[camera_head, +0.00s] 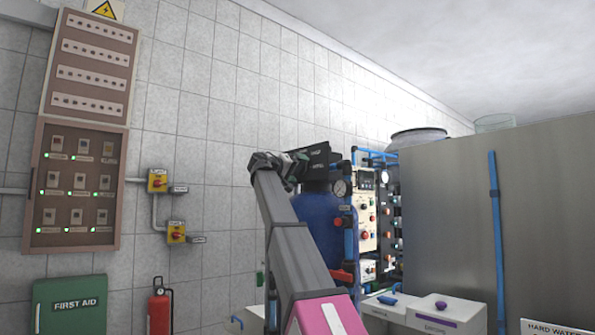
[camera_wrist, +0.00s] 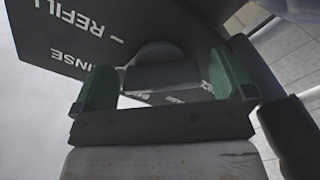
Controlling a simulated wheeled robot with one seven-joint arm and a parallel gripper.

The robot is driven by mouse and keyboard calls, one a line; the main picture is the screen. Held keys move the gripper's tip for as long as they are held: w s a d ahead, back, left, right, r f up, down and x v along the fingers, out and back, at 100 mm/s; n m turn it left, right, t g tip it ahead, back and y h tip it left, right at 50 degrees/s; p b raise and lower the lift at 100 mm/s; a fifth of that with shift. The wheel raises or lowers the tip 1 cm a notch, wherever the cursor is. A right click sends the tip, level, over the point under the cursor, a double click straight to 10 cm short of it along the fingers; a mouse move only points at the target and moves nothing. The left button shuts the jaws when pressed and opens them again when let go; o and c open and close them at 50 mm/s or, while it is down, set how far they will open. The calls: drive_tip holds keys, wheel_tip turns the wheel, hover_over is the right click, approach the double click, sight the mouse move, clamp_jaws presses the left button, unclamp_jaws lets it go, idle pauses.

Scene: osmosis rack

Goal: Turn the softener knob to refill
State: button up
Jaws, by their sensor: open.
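The softener's dark control head (camera_head: 319,158) sits on top of a blue tank (camera_head: 325,212), partly hidden by my arm. In the wrist view its black panel (camera_wrist: 75,32) carries white lettering, with "REFILL" and "INSE" readable and another label partly hidden below. The dark grey softener knob (camera_wrist: 160,52) stands out from this panel. My gripper (camera_wrist: 164,78) is open, with one green finger on each side of the knob and a visible gap at both sides. In the head view my gripper (camera_head: 282,168) is at the left side of the control head. Where the knob points cannot be told.
A gauge (camera_head: 340,188), blue pipes and an instrument panel (camera_head: 366,208) stand just right of the tank. A large metal cabinet (camera_head: 445,215) fills the right. Labelled white containers (camera_head: 450,312) stand low in front. The tiled wall (camera_head: 215,120) is behind.

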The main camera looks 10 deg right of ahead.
drive_tip(key=shift+d, duration=0.1)
drive_tip(key=c, duration=0.8)
drive_tip(key=shift+c, duration=0.2)
drive_tip(key=shift+m, duration=0.3)
drive_tip(key=m, duration=0.3)
drive_tip(key=shift+w+m, duration=0.1)
drive_tip(key=shift+m, duration=0.2)
drive_tip(key=shift+w+f+m, duration=0.1)
drive_tip(key=shift+m, duration=2.2)
drive_tip(key=o, duration=0.8)
drive_tip(key=shift+o, duration=0.2)
